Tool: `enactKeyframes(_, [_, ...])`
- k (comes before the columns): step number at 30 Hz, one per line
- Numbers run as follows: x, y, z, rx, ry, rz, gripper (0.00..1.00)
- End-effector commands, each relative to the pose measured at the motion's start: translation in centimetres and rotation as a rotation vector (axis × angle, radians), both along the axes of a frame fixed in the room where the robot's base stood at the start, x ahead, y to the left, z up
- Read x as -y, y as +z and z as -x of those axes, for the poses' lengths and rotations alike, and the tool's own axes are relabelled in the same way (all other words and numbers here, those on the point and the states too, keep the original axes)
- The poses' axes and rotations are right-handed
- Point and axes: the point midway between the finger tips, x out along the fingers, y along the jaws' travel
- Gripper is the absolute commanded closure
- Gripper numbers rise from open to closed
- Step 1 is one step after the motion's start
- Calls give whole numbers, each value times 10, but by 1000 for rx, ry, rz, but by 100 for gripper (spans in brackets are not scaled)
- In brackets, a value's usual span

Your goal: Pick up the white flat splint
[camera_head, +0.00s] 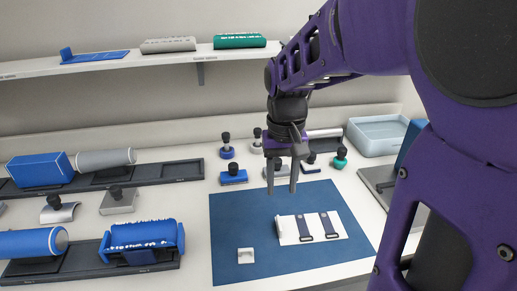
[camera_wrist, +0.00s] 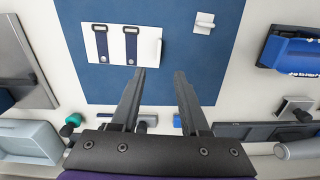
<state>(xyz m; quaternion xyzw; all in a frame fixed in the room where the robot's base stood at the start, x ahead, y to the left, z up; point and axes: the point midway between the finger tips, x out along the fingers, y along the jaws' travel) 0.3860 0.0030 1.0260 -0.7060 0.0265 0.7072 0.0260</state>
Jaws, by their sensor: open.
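The white flat splint (camera_head: 287,231) lies flat on the blue mat (camera_head: 232,215), with two dark blue straps across it. In the wrist view the splint (camera_wrist: 149,45) is at the upper left, beyond the fingertips. My gripper (camera_head: 281,190) is open and empty, with its fingers pointing down above the far part of the mat, apart from the splint. In the wrist view the gripper's (camera_wrist: 160,73) two fingers are spread, with only mat visible between their tips.
A small white block (camera_head: 246,257) sits on the mat left of the splint. Several knobbed stamp-like pieces stand behind the mat. Dark trays with blue and grey rolls lie at left. A pale blue bin (camera_head: 375,141) stands at back right. A shelf (camera_head: 150,60) runs along the wall.

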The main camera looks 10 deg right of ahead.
Motion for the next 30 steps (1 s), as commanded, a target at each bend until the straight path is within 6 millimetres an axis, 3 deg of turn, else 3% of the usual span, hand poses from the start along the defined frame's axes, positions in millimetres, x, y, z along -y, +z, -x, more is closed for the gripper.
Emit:
enactKeyframes(3, [0,-31,1,-3,0,0,55])
enactKeyframes(9, [0,-63,0,-2,1,-1,55])
enactKeyframes(16, [0,-78,0,0,0,-1,55])
enactKeyframes(24, [2,-117,2,-1,1,0,55])
enactKeyframes(30, [2,-123,1,2,1,-1,55])
